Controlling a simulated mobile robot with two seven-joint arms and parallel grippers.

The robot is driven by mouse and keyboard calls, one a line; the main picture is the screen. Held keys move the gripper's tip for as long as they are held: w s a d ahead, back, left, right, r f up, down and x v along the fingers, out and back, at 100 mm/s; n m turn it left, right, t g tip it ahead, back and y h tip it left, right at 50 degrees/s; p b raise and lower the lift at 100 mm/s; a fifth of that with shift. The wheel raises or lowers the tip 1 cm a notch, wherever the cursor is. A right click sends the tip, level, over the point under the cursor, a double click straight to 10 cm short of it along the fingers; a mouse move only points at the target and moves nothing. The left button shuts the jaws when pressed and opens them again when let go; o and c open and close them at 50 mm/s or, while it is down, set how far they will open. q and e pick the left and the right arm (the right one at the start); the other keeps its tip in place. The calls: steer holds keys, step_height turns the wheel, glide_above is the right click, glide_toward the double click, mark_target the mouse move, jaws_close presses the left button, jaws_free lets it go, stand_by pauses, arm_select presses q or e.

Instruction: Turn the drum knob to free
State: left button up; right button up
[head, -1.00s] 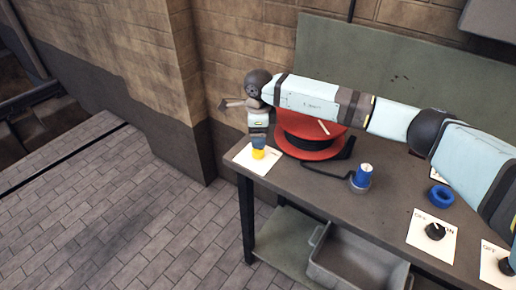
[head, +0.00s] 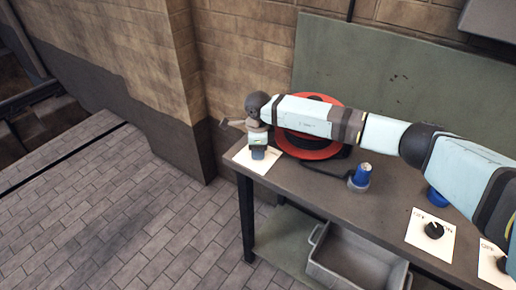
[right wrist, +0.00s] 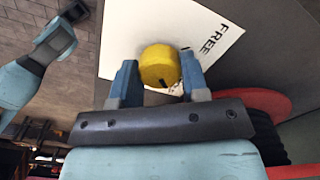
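The yellow round knob (right wrist: 160,66) sits on a white card (right wrist: 120,40) in the right wrist view. The card reads "FREE" at its right, and a small dark mark shows on the knob's near edge. My right gripper (right wrist: 160,72) has one blue finger on each side of the knob, very close to it; contact is not clear. In the head view my right gripper (head: 258,153) is low over the card (head: 243,156) at the table's left corner and hides the knob. The red drum (head: 310,154) stands just behind, partly covered by my right arm.
On the table (head: 315,186) stand a blue-topped cylinder (head: 361,176) and a blue ring (head: 436,197), partly covered by my arm. A card with a black knob (head: 433,230) lies farther right. A grey bin (head: 352,262) is below. The floor at left is clear.

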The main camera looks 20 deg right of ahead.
arm_select(q)
steer(key=shift+f, duration=0.15)
arm_select(e)
steer(key=n+b, duration=0.2)
steer(key=shift+f+b, duration=0.15)
steer(key=shift+b, duration=0.15)
steer(key=n+b, duration=0.3)
steer(key=shift+n, duration=0.4)
steer(key=shift+n+b, duration=0.8)
steer(key=shift+n, duration=0.1)
steer(key=n+b, duration=0.3)
steer(key=n, duration=0.1)
steer(key=shift+w+n, duration=0.1)
steer(key=shift+n, duration=0.2)
steer(key=n+b, duration=0.2)
steer(key=n, duration=0.1)
steer(key=shift+n+b, duration=0.35)
steer(key=shift+n, duration=0.65)
arm_select(q)
steer(key=shift+t+h, duration=0.3)
steer(key=f, duration=0.2)
steer(key=d+f, duration=0.1)
steer(key=w+f, duration=0.1)
steer(key=f, duration=0.1)
steer(key=shift+d+f, duration=0.15)
steer(key=shift+f, duration=0.2)
arm_select(e)
steer(key=shift+r+n, duration=0.2)
steer(key=shift+n, duration=0.1)
